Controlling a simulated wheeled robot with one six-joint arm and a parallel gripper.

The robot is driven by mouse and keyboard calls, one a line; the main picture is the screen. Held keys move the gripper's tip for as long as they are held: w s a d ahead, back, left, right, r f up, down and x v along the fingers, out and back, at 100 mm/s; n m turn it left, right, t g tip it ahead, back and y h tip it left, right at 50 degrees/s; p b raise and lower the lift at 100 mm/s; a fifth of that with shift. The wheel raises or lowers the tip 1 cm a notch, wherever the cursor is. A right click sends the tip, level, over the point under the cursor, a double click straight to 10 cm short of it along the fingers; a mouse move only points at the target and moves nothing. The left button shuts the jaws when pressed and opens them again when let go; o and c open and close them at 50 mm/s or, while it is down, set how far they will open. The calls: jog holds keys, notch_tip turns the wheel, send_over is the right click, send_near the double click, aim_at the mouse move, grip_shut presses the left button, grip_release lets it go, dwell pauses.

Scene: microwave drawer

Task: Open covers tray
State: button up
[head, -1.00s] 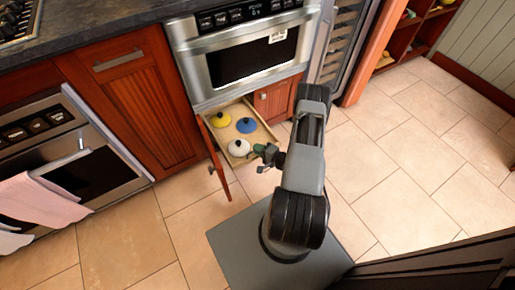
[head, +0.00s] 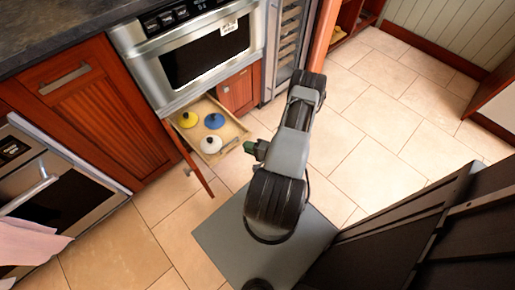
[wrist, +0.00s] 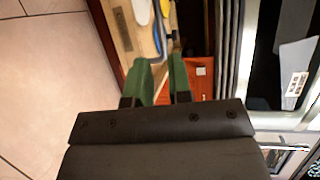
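The covers tray (head: 236,129) is a light wooden pull-out tray below the microwave, standing out from its cabinet. It holds a yellow cover (head: 187,120), a blue cover (head: 214,121) and a white cover (head: 210,144). My gripper (head: 249,147) is beside the tray's front right corner in the head view, partly hidden by my arm. In the wrist view, its two green fingers (wrist: 160,66) are apart with a gap between them, and I see nothing held. Part of the tray (wrist: 143,40) shows just beyond the fingertips; whether they touch it is unclear.
The microwave (head: 195,55) is above, and a shut red cabinet door (head: 239,91) is right of the tray. Tiled floor (head: 380,120) is clear to the right.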

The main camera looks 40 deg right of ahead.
jog(key=shift+p+v, duration=0.3)
jog(key=shift+v, duration=2.05)
jog(key=s+d+f+n+g+h, duration=0.4)
jog(key=s+f+g, duration=0.1)
jog(key=f+g, duration=0.2)
jog(key=d+r+n+g+h+p, duration=0.2)
jog(key=r+g+p, duration=0.2)
jog(key=r, duration=0.6)
jog(key=d+r+n+g+h+p, duration=0.1)
jog(key=d+r+g+p, duration=0.25)
jog(key=r, duration=0.55)
jog(key=w+a+r+n+t+p, duration=0.1)
jog(key=a+r+p, duration=0.5)
jog(key=r, duration=1)
jog(key=w+a+r+n+t+p, duration=0.1)
jog(key=a+r+n+p, duration=0.3)
jog(key=a+r, duration=0.9)
jog(key=w+a+r+n+t+p, duration=0.1)
jog(key=a+r+p, duration=0.7)
jog(key=r, duration=1.3)
jog(key=shift+w+a+r+n+y, duration=0.25)
jog(key=shift+w+a+n+y, duration=0.15)
jog(key=shift+w+a+n, duration=0.45)
